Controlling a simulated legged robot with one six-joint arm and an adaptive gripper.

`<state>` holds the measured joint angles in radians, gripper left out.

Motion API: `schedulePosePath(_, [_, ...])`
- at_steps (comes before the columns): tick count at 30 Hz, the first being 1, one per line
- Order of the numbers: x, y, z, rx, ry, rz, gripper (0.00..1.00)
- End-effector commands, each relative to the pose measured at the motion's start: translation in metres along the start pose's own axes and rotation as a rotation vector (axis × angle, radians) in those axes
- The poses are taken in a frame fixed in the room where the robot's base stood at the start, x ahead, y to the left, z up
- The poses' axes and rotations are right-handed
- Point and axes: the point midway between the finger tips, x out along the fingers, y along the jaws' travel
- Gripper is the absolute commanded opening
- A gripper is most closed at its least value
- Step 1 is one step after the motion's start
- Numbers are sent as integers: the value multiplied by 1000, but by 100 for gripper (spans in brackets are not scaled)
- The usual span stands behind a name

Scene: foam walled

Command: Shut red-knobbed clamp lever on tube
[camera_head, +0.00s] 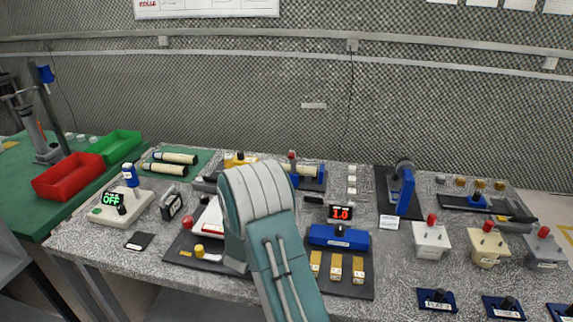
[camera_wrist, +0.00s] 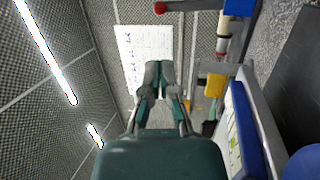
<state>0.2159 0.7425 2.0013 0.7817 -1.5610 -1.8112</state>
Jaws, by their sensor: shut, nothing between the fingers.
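The clamp's red knob (camera_head: 292,154) stands up at the back of the bench, just right of my arm in the head view. I cannot tell the lever's exact angle.
A yellow block (camera_head: 236,160) stands left of the tube fixture; a red display (camera_head: 341,213) and a blue block (camera_head: 340,237) stand right of my arm. A blue upright bracket (camera_head: 405,190) is farther right. The foam wall (camera_head: 330,110) rises behind the bench.

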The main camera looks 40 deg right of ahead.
Motion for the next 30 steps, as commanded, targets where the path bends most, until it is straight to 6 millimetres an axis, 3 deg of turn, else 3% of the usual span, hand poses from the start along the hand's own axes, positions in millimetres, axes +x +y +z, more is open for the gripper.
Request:
schedulePosePath(18, [116, 0, 1, 0, -2, 1, 0])
schedulePosePath(24, [138, 0, 1, 0, -1, 1, 0])
schedulePosePath(30, [142, 0, 0, -1, 0, -1, 0])
